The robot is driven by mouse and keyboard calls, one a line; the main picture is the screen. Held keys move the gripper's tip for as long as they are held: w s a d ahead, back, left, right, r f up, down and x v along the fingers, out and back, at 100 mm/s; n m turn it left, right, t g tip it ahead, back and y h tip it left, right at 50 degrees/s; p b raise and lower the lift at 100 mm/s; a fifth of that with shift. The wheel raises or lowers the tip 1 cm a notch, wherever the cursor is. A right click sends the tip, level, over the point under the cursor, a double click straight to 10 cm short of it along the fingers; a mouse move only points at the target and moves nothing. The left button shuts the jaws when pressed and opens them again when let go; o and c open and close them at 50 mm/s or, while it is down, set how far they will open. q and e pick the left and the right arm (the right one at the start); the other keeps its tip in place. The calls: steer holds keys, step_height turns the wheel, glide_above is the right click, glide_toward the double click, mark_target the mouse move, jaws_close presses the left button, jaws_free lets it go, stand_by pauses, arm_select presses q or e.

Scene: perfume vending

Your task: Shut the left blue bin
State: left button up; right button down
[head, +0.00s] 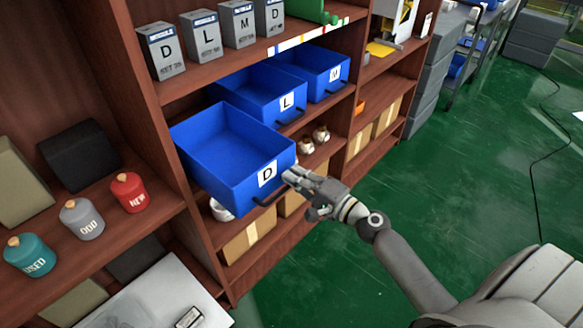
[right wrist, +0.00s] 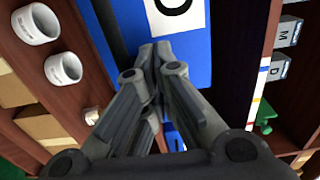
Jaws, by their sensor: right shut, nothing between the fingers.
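The left blue bin (head: 222,158), labelled D, is empty and sticks out of the shelf toward me, pulled out farther than the bins beside it. Its front has a dark handle (head: 270,197) low down. My right gripper (head: 290,177) is shut and empty, its fingertips at the right part of the bin's front, just right of the D label. In the right wrist view, the shut fingertips (right wrist: 157,48) are close to the blue front (right wrist: 190,72), below the white label; I cannot tell if they touch it. My left gripper is not in view.
Two more blue bins, L (head: 262,92) and M (head: 315,70), sit to the right on the same shelf. Grey boxes (head: 160,50) stand on the shelf above. White cups and cardboard boxes (head: 248,238) are below.

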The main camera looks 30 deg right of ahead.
steer(key=shift+w+a, duration=0.25)
steer(key=shift+w, duration=0.4)
steer(key=b, duration=0.4)
glide_above(245, 156)
steer(key=s, duration=0.1)
steer(key=shift+d+f, duration=0.1)
steer(key=shift+d, duration=0.05)
steer(key=shift+w, duration=0.35)
steer(key=shift+r, duration=0.35)
steer(key=shift+w+r, duration=0.1)
